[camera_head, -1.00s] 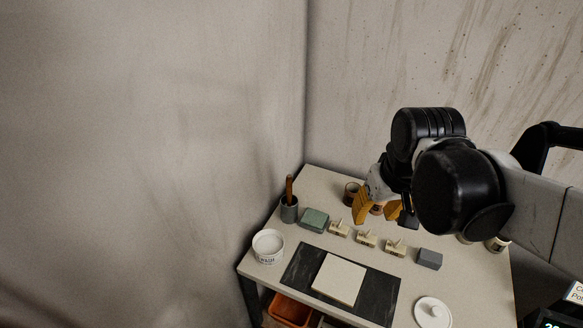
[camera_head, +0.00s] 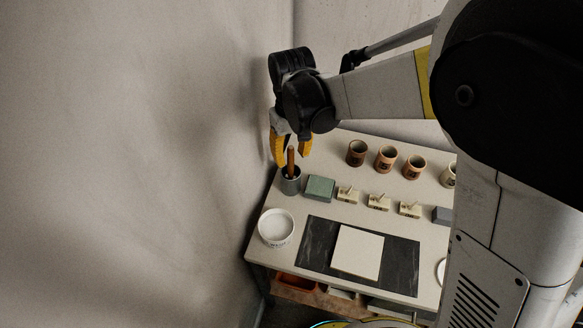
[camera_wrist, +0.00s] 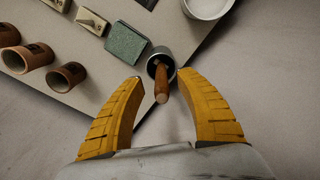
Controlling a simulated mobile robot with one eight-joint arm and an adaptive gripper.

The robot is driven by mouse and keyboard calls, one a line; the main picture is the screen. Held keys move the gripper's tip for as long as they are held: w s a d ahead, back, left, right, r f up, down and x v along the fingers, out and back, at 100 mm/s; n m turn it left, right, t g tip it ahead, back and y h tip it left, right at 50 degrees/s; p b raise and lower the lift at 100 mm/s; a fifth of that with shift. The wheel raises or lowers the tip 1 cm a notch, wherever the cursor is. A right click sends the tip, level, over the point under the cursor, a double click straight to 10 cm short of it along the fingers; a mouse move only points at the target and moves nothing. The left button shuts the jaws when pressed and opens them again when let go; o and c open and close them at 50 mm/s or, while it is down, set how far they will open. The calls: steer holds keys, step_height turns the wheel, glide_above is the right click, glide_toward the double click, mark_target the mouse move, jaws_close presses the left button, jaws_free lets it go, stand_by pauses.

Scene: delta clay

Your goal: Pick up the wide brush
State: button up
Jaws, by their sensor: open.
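The wide brush (camera_head: 291,160) stands upright in a grey cup (camera_head: 290,182) at the back left corner of the table; only its brown wooden handle shows, and its head is hidden in the cup. My gripper (camera_head: 291,160) is open, with yellow fingers, over the cup. In the wrist view the brush handle (camera_wrist: 162,85) points toward the camera between the fingers of my gripper (camera_wrist: 165,88), a little nearer the left fingertip. The cup (camera_wrist: 161,62) lies just past the fingertips.
A green block (camera_head: 319,188) stands right of the cup, with several small stamps (camera_head: 347,194) beyond it. A white bowl (camera_head: 276,227) is in front. Several brown cups (camera_head: 357,153) line the back. A pale slab (camera_head: 357,252) lies on a dark mat (camera_head: 318,243). The wall is close on the left.

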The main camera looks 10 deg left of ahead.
mark_target(291, 147)
step_height(291, 147, down, 5)
steer(key=shift+a+b, duration=0.15)
steer(key=shift+b, duration=1)
steer(key=shift+r, duration=0.1)
jaws_close()
step_height(291, 147, up, 10)
steer(key=p, duration=0.4)
